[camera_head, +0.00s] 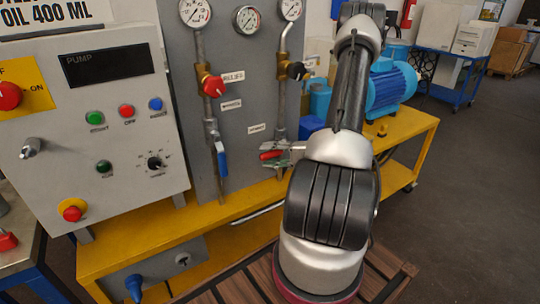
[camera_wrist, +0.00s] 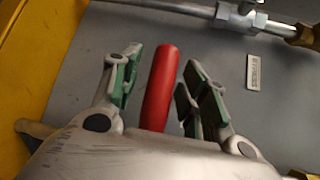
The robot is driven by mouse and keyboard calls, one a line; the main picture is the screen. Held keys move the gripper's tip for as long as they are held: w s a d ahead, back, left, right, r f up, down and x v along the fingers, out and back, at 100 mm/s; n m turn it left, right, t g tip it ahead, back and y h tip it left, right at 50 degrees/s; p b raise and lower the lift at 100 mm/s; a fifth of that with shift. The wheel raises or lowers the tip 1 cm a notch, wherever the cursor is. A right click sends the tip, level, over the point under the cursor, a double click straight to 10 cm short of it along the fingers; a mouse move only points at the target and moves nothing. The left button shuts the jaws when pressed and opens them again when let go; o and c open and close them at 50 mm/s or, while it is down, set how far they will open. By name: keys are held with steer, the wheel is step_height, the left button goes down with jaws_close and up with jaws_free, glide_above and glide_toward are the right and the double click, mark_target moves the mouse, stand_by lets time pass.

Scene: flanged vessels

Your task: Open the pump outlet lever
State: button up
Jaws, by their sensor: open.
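A red lever handle (camera_head: 271,155) is low on the right-hand pipe of the grey panel. In the wrist view the red handle (camera_wrist: 158,95) stands between the two green-padded fingers of my gripper (camera_wrist: 160,70). The fingers are open, with a visible gap on each side of the handle in this view. In the head view my gripper (camera_head: 284,154) is at the red handle, partly hidden behind my arm. The lever's pivot is not clearly seen. The small labels are too blurred to read surely.
A blue lever (camera_head: 221,160) hangs on the left-hand pipe. Red (camera_head: 214,86) and black (camera_head: 295,71) knobs sit higher up. A pump control box (camera_head: 110,110) stands left, a blue motor (camera_head: 391,88) right. The yellow bench (camera_head: 240,207) runs below the panel.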

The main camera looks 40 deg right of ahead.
jaws_close()
